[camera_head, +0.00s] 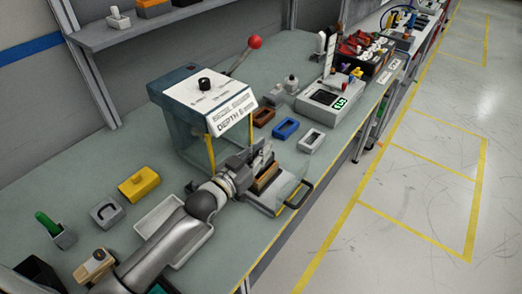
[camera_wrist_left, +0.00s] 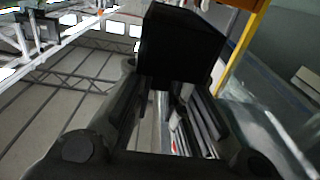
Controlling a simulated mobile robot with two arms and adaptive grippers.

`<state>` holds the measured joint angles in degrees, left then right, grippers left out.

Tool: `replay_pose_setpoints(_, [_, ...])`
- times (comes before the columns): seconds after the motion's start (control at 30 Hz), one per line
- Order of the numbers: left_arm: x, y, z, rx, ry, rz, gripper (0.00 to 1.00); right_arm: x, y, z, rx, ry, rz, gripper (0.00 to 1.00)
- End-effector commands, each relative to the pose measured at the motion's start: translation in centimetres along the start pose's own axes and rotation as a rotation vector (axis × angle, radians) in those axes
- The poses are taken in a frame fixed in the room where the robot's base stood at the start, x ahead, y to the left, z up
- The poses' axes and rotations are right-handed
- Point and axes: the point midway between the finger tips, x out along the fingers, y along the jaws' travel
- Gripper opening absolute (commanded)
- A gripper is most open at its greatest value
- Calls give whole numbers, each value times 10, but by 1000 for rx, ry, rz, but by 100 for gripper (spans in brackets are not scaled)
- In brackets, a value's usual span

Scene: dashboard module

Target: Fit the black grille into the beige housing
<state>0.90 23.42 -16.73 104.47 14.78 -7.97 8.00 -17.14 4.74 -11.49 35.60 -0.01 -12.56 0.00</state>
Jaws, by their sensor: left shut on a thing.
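The beige housing (camera_head: 267,179) sits on the sliding tray in front of the press, partly covered by my left gripper. My left gripper (camera_head: 262,158) is just above and beside it, at the end of the grey arm coming in from the lower left. In the left wrist view, my left gripper (camera_wrist_left: 172,88) is shut on a black block-like part, the black grille (camera_wrist_left: 183,42), which fills the space beyond the fingers. In the head view the grille is hard to make out, and I cannot tell whether it touches the housing. My right gripper is not in view.
A press with a white sign (camera_head: 228,112) and red-knobbed lever (camera_head: 255,42) stands behind the gripper. Brown, blue (camera_head: 286,129) and white (camera_head: 311,140) frames lie to the right, before a grey device (camera_head: 330,100). A yellow block (camera_head: 139,184) and white tray (camera_head: 160,218) are left.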

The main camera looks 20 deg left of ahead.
Motion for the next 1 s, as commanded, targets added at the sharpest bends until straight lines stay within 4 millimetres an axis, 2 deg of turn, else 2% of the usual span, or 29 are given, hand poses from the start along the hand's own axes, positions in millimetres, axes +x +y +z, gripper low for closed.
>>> replay_pose_setpoints(1.0, [0, 0, -1, 0, 0, 0, 0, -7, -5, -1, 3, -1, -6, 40])
